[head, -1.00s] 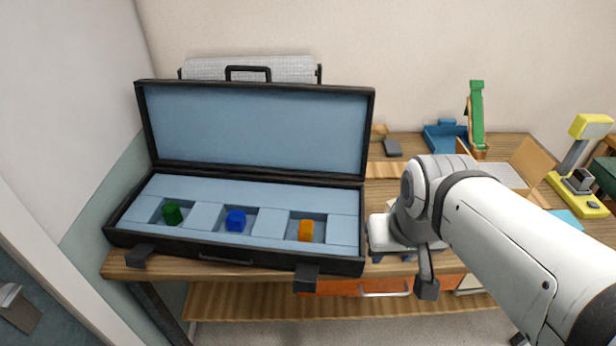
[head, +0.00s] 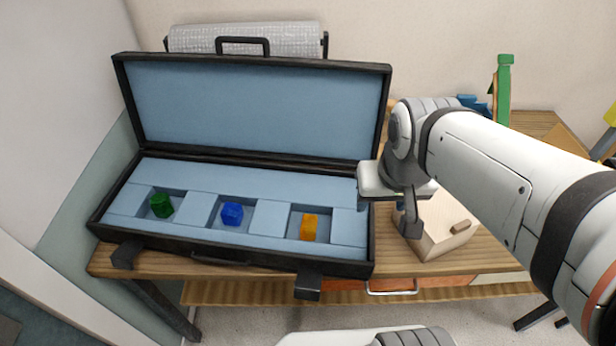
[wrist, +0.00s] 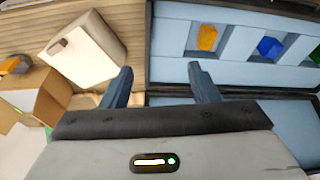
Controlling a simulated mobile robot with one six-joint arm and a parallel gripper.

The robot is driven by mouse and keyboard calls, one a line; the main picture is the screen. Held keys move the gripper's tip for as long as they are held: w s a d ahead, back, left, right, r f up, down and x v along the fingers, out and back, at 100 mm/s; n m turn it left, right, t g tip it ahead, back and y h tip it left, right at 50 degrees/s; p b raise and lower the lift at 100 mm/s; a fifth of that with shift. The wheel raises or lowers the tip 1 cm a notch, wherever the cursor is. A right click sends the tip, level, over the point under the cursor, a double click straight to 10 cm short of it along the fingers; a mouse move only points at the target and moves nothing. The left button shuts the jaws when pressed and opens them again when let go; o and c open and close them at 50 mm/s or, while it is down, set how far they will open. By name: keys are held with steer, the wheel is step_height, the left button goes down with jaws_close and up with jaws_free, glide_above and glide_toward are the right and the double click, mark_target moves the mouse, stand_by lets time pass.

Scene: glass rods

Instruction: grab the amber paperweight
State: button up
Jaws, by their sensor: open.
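The amber paperweight (head: 309,228) is a small orange block in the right-hand recess of an open black case (head: 240,254) with pale blue lining. It also shows in the wrist view (wrist: 207,38), beyond and to the right of my fingertips. My gripper (wrist: 160,75) is open and empty, its two dark fingers spread over the case's edge.
A blue block (head: 232,213) and a green block (head: 162,205) sit in the other recesses. The raised lid (head: 255,105) stands behind them. A pale wooden box (head: 445,222) is on the table right of the case.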

steer(key=shift+o, duration=0.5)
steer(key=w+a+f+g, duration=0.2)
steer(key=w+a+f, duration=0.4)
steer(key=w+f, duration=0.1)
steer(key=shift+w+a+m, duration=0.25)
steer(key=shift+w+m, duration=0.1)
steer(key=shift+m, duration=0.05)
steer(key=m+g, duration=0.1)
glide_above(309, 223)
steer(key=f, duration=0.8)
steer(key=shift+s, duration=0.2)
steer(key=shift+w+f+p, duration=0.15)
steer(key=shift+f+p, duration=0.2)
steer(key=shift+f, duration=1.6)
steer(key=shift+w+f+p, duration=0.1)
steer(key=shift+f+p, duration=0.25)
steer(key=shift+f, duration=1.6)
steer(key=shift+c, duration=0.4)
steer(key=c, duration=1.1)
steer(key=shift+c, duration=0.2)
